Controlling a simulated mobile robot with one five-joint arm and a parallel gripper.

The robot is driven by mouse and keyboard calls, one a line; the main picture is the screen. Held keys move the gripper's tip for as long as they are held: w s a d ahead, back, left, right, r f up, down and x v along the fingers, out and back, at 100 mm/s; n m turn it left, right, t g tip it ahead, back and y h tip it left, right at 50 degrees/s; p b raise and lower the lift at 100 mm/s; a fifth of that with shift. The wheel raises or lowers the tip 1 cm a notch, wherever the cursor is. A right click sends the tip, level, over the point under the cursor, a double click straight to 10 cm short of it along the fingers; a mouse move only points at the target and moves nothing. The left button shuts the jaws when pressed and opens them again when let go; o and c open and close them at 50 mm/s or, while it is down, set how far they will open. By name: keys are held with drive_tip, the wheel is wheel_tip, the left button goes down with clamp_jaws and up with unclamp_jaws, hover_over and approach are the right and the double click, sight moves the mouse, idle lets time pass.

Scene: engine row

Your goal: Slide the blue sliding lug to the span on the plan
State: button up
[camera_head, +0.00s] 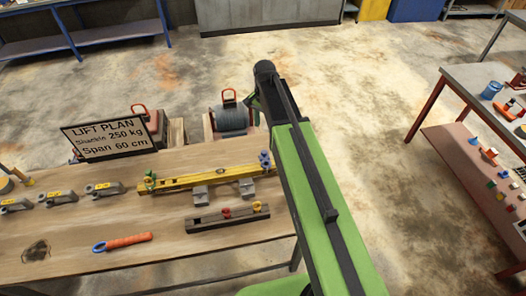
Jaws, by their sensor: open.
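The blue sliding lug (265,160) sits at the right end of a yellow beam (205,180) on the wooden bench. A green lug (150,180) sits at the beam's left end. Grey blocks (200,195) stand against the beam's middle. The plan sign (108,138) behind the bench reads "LIFT PLAN, Shackle 250 kg, Span 60 cm". The beam's marks are too small to read. My green and black arm rises just right of the blue lug and reaches past the bench. A dark part shows beside its far end, but I cannot make out my gripper's fingers.
Several grey shackles with yellow labels (62,197) lie at the bench's left. A dark rail with red and yellow knobs (227,217) and an orange-handled tool (123,242) lie in front. Open floor lies right of my arm, before another table (490,75).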

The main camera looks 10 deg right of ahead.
sight(264, 151)
wheel_tip(264, 151, down, 16)
drive_tip(key=b, duration=1.4)
drive_tip(key=shift+r, duration=0.3)
clamp_jaws()
